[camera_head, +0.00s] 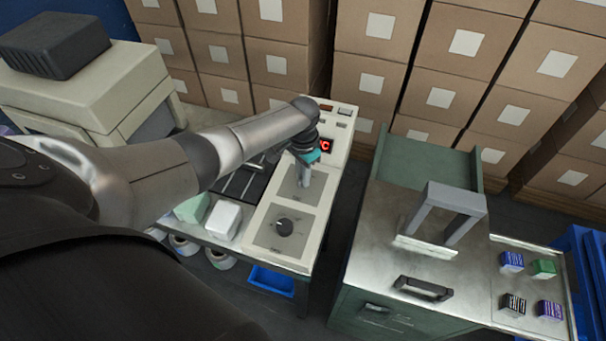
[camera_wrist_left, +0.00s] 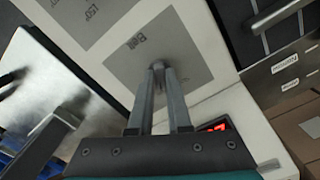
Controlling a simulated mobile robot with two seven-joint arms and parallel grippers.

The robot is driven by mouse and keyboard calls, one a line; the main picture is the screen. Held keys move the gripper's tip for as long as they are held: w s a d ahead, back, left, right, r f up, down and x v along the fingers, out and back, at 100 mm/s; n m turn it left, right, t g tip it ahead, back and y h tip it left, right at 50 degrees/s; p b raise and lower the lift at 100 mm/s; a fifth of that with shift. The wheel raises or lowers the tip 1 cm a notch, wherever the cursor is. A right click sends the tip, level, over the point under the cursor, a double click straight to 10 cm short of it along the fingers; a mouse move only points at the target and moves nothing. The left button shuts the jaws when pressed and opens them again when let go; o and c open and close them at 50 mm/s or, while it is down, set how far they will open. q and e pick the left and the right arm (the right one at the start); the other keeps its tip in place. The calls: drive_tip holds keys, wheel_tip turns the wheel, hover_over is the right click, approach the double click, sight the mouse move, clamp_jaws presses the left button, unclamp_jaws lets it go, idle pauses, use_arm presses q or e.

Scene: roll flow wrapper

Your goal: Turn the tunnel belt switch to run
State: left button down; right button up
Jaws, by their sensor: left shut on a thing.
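The control panel (camera_head: 318,215) is a pale, long console with grey square plates. My left gripper (camera_head: 304,182) reaches down onto the upper plate, just below the red lit display (camera_head: 325,145). In the left wrist view the two fingers (camera_wrist_left: 159,72) close together on a small grey switch knob (camera_wrist_left: 158,64) on the plate that seems marked "Belt" (camera_wrist_left: 132,44). The fingers hide most of the knob, so which way it points cannot be told. A second, dark round knob (camera_head: 284,227) sits on the lower plate, apart from the gripper. My right gripper is not in view.
A green cabinet with a metal top (camera_head: 385,235) and a grey arch (camera_head: 455,198) stands to the right across a gap. Several small boxes lie on its side tray (camera_head: 535,262). A white block (camera_head: 224,220) is left of the panel. Stacked cartons (camera_head: 375,40) fill the back.

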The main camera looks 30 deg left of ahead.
use_arm(q)
drive_tip(key=c, duration=0.9)
unclamp_jaws()
drive_tip(key=shift+o, duration=0.2)
drive_tip(key=shift+r, duration=0.1)
wheel_tip(320, 180, up, 15)
drive_tip(key=p, duration=0.3)
